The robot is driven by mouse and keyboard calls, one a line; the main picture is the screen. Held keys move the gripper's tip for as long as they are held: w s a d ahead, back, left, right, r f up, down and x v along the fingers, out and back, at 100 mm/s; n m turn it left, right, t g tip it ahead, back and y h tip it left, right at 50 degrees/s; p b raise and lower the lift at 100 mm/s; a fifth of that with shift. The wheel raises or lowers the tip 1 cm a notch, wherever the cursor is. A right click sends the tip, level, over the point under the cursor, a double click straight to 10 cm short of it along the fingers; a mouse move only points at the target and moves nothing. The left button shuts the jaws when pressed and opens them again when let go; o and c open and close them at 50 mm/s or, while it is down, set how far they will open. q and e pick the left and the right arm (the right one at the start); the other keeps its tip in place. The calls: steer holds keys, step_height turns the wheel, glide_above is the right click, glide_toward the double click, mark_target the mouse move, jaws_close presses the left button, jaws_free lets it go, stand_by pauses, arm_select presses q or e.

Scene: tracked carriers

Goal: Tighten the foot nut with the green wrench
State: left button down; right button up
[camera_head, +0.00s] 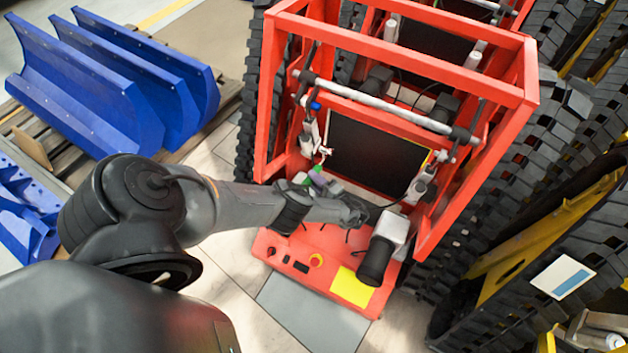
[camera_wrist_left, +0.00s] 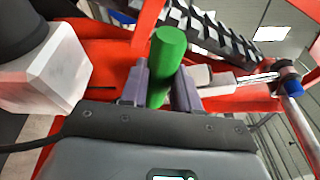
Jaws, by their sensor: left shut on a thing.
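My left gripper (camera_head: 318,179) reaches in from the left over the front of the red carrier. It is shut on a green cylindrical handle (camera_wrist_left: 168,60), which shows between its two grey fingers in the left wrist view. I take this to be the green wrench; its working end is hidden. In the head view only a little green shows at the fingers. I cannot make out the foot nut in either view. My right gripper is not in view.
The red carrier frame (camera_head: 421,66) has a grey crossbar (camera_head: 385,105) and dark tracks on both sides. A white block with a black cylinder (camera_head: 376,262) stands right of my gripper. Blue curved panels (camera_head: 110,85) lie at the left. A yellow-framed tracked machine (camera_head: 540,240) is at the right.

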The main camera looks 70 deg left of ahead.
arm_select(q)
steer(key=shift+w+a+r+m+p, duration=0.15)
steer(key=shift+r+m+p, duration=0.15)
steer(key=shift+r, duration=0.2)
steer(key=shift+r, duration=0.1)
steer(key=shift+w+a+r+m+h+p, duration=0.1)
steer(key=shift+w+r+m+h+p, duration=0.15)
steer(key=shift+r+m+p, duration=0.5)
steer(key=shift+f+n, duration=0.1)
steer(key=shift+n, duration=0.15)
steer(key=shift+a+r+p, duration=0.1)
steer(key=shift+r+p, duration=0.35)
steer(key=shift+p, duration=0.05)
steer(key=shift+w+a+r+m+p, duration=0.15)
steer(key=shift+w+r+m+p, duration=0.15)
steer(key=shift+m, duration=0.2)
steer(key=shift+r, duration=0.1)
